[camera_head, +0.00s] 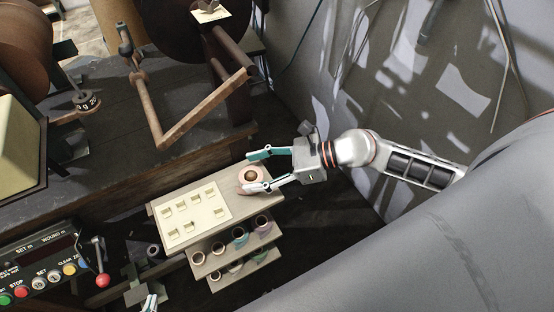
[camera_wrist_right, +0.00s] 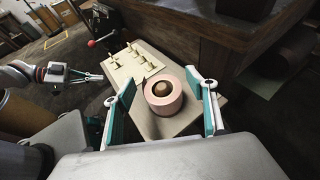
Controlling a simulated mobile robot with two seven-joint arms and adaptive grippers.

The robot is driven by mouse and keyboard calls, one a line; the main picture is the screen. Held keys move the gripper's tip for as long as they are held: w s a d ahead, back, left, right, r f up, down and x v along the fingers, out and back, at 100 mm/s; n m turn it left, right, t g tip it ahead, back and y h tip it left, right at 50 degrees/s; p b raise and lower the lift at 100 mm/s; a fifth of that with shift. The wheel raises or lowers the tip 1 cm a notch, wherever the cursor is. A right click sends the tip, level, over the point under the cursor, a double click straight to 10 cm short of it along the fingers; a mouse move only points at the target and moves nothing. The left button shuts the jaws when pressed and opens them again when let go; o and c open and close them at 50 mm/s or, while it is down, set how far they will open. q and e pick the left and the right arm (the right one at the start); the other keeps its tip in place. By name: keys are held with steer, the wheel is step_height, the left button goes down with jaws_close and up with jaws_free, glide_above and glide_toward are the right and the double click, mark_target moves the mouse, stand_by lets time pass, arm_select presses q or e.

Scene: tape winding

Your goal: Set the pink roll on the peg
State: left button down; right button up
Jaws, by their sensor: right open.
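The pink roll (camera_head: 251,176), a short ring with a brown core, sits at the right end of the top board (camera_head: 191,211) of a small stand. It also shows in the right wrist view (camera_wrist_right: 163,96). My right gripper (camera_head: 256,171) is open, its teal fingers on either side of the roll. In the right wrist view (camera_wrist_right: 166,104) gaps show between the roll and both fingers. My left gripper (camera_head: 150,303) barely shows at the bottom edge; it also shows in the right wrist view (camera_wrist_right: 92,76), too small to judge. I cannot tell which part is the peg.
A pale plate (camera_head: 189,213) with several small cut-out tabs lies on the board. Lower shelves (camera_head: 240,259) hold several rolls. A dark workbench (camera_head: 108,165) with winding machinery stands behind. A control panel (camera_head: 40,268) with a red-knobbed lever (camera_head: 102,280) is at lower left.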

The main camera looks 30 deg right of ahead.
steer(key=v, duration=1)
steer(key=shift+s+d, duration=0.15)
steer(key=shift+d, duration=0.05)
steer(key=shift+r, duration=0.1)
